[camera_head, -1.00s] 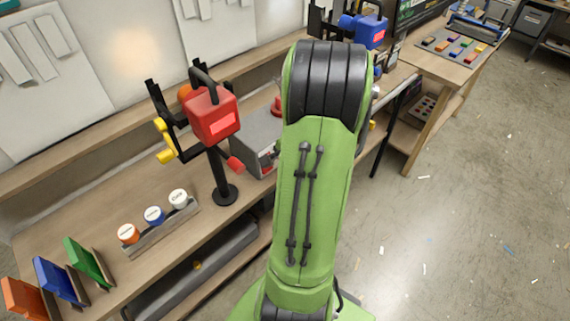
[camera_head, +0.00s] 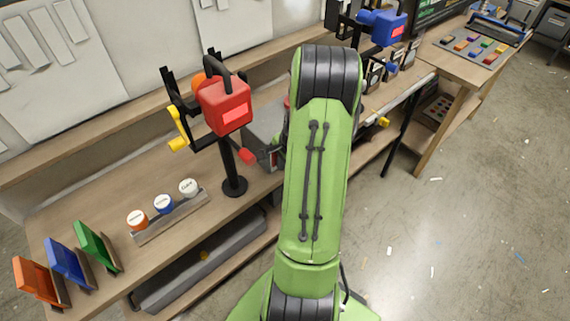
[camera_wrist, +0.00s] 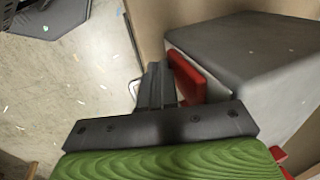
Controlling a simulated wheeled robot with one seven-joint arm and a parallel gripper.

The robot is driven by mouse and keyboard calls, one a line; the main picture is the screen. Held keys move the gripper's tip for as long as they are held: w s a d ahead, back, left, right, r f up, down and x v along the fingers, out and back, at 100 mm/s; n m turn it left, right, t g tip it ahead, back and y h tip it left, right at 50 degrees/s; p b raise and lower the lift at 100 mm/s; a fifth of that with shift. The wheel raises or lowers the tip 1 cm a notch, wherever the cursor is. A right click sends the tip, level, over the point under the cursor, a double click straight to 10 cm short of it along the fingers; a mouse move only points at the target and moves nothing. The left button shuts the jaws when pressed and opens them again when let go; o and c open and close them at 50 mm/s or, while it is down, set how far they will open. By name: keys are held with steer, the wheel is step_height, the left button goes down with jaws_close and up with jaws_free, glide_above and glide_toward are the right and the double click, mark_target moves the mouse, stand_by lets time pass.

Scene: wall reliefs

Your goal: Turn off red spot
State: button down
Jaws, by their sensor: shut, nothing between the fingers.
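The red spot lamp (camera_head: 224,104) stands on a black post with a round foot on the workbench, left of my arm in the head view. It has black barn doors, a yellow knob (camera_head: 178,143) and a red knob (camera_head: 247,156) low at its right. In the wrist view my gripper (camera_wrist: 157,75) is shut and empty. Its fingers are close beside a red plate (camera_wrist: 188,76) on the side of a grey box (camera_wrist: 250,45); I cannot tell whether they touch. In the head view my arm hides the gripper and part of the grey box (camera_head: 264,130).
A blue spot lamp (camera_head: 382,26) stands farther back. Three paint pots (camera_head: 163,204) in a tray and three coloured panels (camera_head: 65,262) are at the bench's left. A side table (camera_head: 470,60) holds coloured blocks.

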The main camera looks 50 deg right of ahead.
steer(key=shift+f, duration=0.1)
steer(key=shift+r+p, duration=0.8)
steer(key=shift+r, duration=0.05)
steer(key=shift+f, duration=0.1)
